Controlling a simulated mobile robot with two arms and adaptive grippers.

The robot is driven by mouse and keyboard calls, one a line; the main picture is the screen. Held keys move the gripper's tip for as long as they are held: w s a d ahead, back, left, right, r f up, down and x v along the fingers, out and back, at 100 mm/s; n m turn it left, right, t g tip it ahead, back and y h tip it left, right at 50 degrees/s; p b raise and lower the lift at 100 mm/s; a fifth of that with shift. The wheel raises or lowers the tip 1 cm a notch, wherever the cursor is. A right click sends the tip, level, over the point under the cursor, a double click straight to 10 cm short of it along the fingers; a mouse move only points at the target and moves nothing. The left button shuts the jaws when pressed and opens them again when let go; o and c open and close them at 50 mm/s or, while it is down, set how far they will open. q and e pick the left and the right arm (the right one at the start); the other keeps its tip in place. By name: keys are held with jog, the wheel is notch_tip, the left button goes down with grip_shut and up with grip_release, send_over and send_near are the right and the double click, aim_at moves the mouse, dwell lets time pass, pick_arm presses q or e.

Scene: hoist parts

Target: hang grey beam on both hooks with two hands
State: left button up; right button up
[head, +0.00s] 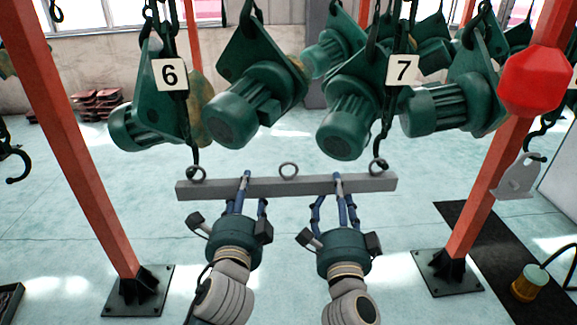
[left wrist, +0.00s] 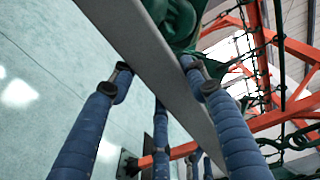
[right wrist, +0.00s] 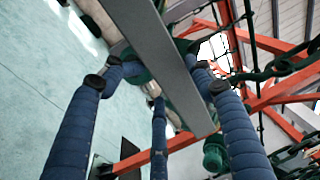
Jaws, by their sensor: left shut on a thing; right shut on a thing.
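The beam runs between the fingers in the left wrist view (left wrist: 150,60) and right wrist view (right wrist: 160,55).
Green hoists hang above the beam, with number plates 6 (head: 170,73) and 7 (head: 402,70). Orange posts stand at left (head: 80,150) and right (head: 485,185). A red block (head: 535,80) is on the right post. The floor below the beam is clear.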

pick_arm(q)
jog(key=shift+d+f, duration=0.25)
pick_arm(e)
jog(key=shift+a+r, duration=0.3)
jog(key=shift+r, duration=0.15)
pick_arm(q)
jog(key=o, duration=1.1)
jog(key=shift+c, duration=0.2)
pick_arm(e)
jog(key=shift+c, duration=0.5)
pick_arm(q)
jog(key=shift+o, duration=1)
pick_arm(e)
jog(key=c, duration=0.3)
pick_arm(q)
jog(key=shift+a+r, duration=0.1)
jog(key=shift+a, duration=0.05)
pick_arm(e)
jog(key=shift+d+f, duration=0.15)
grip_shut()
jog(key=o, duration=1.4)
grip_release()
jog(key=shift+o, duration=1.2)
jog(key=shift+d+f, duration=0.1)
jog(key=shift+f, duration=0.05)
